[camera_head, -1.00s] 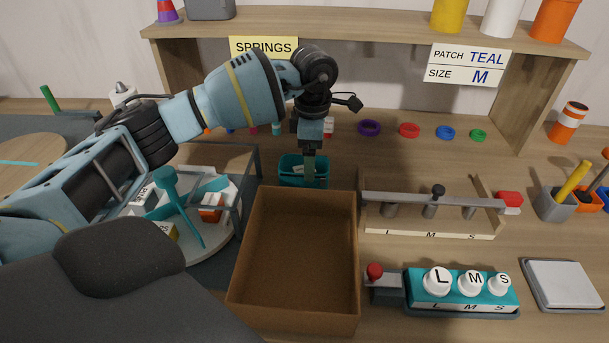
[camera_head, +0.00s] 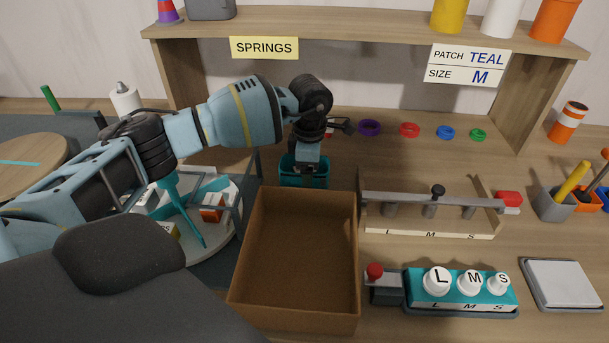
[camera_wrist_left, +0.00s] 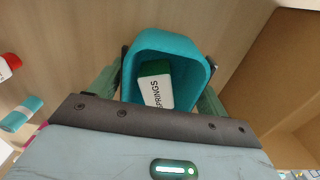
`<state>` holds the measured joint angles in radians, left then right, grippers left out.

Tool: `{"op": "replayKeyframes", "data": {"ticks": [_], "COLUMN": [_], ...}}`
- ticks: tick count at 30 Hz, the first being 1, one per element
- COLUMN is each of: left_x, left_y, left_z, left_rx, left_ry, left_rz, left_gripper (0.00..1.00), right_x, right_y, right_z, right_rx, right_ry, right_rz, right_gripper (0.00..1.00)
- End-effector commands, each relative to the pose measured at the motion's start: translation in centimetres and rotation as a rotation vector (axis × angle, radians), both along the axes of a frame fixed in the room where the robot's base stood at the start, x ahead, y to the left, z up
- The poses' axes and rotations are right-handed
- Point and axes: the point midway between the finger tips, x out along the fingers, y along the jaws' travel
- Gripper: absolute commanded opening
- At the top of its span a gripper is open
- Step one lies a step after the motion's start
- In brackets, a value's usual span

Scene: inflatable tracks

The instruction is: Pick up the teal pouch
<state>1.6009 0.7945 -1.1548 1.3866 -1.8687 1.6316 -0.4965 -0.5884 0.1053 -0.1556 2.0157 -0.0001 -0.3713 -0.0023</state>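The teal pouch (camera_head: 291,178), an open-topped container, stands on the table just behind the cardboard box. In the left wrist view the teal pouch (camera_wrist_left: 190,47) holds a white-and-green item (camera_wrist_left: 157,88) marked SPRINGS. My left gripper (camera_head: 305,160) is low over the pouch and hides part of it in the head view. In the wrist view the green fingers of my left gripper (camera_wrist_left: 160,88) are apart, one on each side of the pouch. I cannot tell whether they touch its walls. My right gripper is not in view.
The open, empty cardboard box (camera_head: 243,290) is close in front of the pouch. A wooden rack (camera_head: 430,232) marked L, M, S is to the right. A round tray (camera_head: 228,245) with several items is at left. Coloured rings lie behind.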

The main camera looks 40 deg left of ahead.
Motion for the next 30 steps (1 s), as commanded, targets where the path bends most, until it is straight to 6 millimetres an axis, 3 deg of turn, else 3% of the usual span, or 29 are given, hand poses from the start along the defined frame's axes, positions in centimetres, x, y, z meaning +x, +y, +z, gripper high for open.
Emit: {"op": "replayKeyframes", "data": {"ticks": [1,8,17,30], "left_x": [0.0,0.0,0.1,0.1], "left_y": [0.0,0.0,0.0,0.0], "left_z": [0.0,0.0,0.6,8.0], "left_rx": [0.000,0.000,-0.001,0.000], "left_ry": [0.000,0.000,-0.003,-0.004], "left_rz": [0.000,0.000,0.000,-0.001], "left_gripper": [0.69,0.40,0.40,0.40], "right_x": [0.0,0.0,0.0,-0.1], "right_y": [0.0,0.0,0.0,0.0], "right_z": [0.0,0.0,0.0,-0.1], "right_rx": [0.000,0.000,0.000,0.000], "right_ry": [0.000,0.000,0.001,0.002], "right_rz": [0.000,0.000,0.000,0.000], "right_gripper": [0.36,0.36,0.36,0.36]}}
